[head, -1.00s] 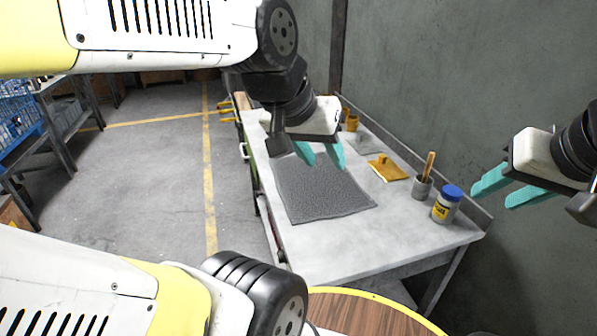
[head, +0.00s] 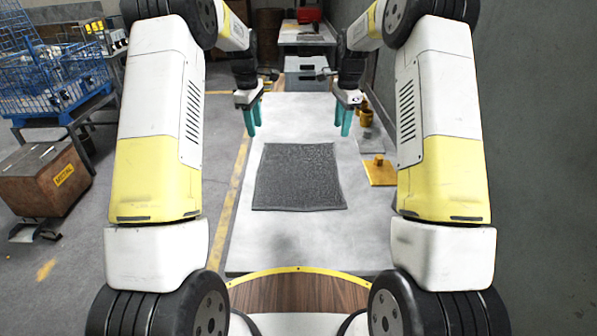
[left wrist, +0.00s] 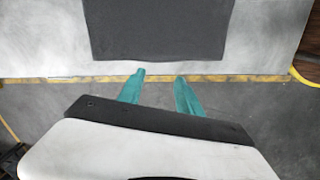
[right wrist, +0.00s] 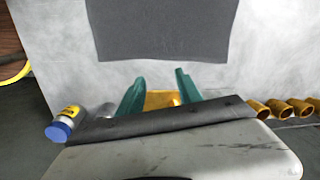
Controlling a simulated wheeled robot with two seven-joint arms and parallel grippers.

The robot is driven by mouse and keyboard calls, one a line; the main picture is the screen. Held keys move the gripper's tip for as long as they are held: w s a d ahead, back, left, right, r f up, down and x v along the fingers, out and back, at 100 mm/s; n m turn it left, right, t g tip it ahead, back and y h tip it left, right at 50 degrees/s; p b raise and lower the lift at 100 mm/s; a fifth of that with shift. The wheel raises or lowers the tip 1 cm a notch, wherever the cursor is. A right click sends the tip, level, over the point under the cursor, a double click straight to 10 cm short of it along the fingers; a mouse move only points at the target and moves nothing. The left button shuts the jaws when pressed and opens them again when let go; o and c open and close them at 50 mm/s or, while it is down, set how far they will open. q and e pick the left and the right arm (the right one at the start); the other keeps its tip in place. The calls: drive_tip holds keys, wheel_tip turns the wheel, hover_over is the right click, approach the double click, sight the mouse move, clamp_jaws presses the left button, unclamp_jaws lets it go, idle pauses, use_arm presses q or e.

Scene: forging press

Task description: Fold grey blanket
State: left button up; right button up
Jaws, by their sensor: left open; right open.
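The grey blanket (head: 299,178) lies flat, spread as a rough rectangle on the pale table (head: 280,244). My left gripper (head: 251,132) is open and empty, past the blanket's far left corner. My right gripper (head: 343,130) is open and empty, past its far right corner. Neither touches the blanket. In the left wrist view the blanket (left wrist: 157,32) lies beyond the open fingers (left wrist: 160,78). In the right wrist view the blanket (right wrist: 165,28) also lies beyond the open fingers (right wrist: 157,78).
A yellow block with a knob (head: 380,172) and orange cups (head: 366,115) stand along the table's right side. A blue-capped jar (right wrist: 62,124) shows in the right wrist view. A grey bin (head: 306,74) stands beyond the far end. The table around the blanket is clear.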

sight(264, 171)
use_arm(q)
drive_tip(key=w+f+n, duration=0.1)
drive_tip(key=f, duration=0.5)
drive_tip(key=w+f+n, duration=0.1)
drive_tip(key=f, duration=0.5)
drive_tip(key=w+d+f+n+g, duration=0.1)
drive_tip(key=f, duration=0.5)
drive_tip(key=shift+w+y, duration=0.3)
drive_tip(key=shift+w, duration=0.1)
use_arm(e)
drive_tip(key=w+f+m, duration=0.1)
drive_tip(key=f, duration=0.5)
drive_tip(key=w+f+m, duration=0.1)
drive_tip(key=f, duration=0.5)
drive_tip(key=w+f+m+g, duration=0.1)
drive_tip(key=f, duration=0.5)
drive_tip(key=shift+w+a+f, duration=0.1)
drive_tip(key=shift+w+a, duration=0.2)
drive_tip(key=shift+w, duration=0.05)
use_arm(q)
drive_tip(key=shift+f, duration=0.15)
drive_tip(key=shift+f, duration=0.15)
use_arm(e)
drive_tip(key=shift+f, duration=0.15)
use_arm(q)
drive_tip(key=shift+c, duration=0.4)
use_arm(e)
drive_tip(key=shift+c, duration=0.4)
